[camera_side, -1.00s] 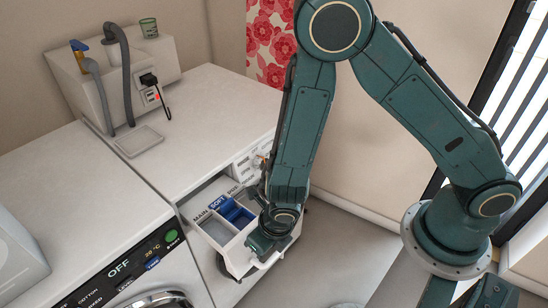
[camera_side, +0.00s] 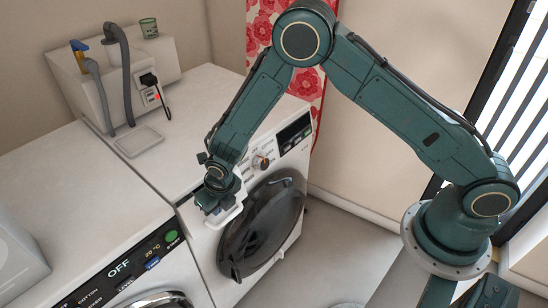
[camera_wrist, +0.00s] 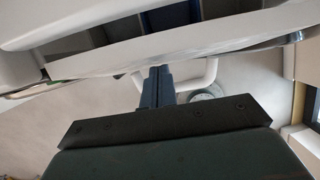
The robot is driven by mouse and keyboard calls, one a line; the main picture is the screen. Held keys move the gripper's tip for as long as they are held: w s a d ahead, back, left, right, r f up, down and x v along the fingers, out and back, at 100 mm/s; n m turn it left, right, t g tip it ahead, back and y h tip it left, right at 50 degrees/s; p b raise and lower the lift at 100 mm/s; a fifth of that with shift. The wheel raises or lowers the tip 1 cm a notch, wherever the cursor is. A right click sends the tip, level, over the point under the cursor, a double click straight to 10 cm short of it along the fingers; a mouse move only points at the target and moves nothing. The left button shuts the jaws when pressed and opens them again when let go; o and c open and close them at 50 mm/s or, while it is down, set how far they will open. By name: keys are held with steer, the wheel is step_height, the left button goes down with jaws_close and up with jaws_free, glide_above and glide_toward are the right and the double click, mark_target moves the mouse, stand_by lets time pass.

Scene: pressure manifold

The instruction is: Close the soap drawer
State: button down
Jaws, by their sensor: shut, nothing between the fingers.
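The soap drawer (camera_side: 228,216) is at the upper left of the right-hand washing machine (camera_side: 290,160). The white loop handle (camera_wrist: 208,76) sticks out below. My gripper (camera_wrist: 158,72) is shut and empty, its fingertips at the drawer front beside the handle. It also shows in the side view (camera_side: 212,204); exact contact cannot be told.
The round dark door (camera_side: 262,225) is just right of and below the drawer. A second washing machine (camera_side: 90,245) stands at the left. A shelf box with hoses and a plug (camera_side: 120,85) stands behind.

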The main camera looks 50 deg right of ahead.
steer(key=w, duration=0.3)
steer(key=shift+s, duration=0.3)
steer(key=shift+s+r, duration=0.25)
steer(key=shift+s, duration=0.55)
steer(key=s+v, duration=0.1)
steer(key=v, duration=1)
steer(key=shift+s+f, duration=0.2)
steer(key=shift+s, duration=0.15)
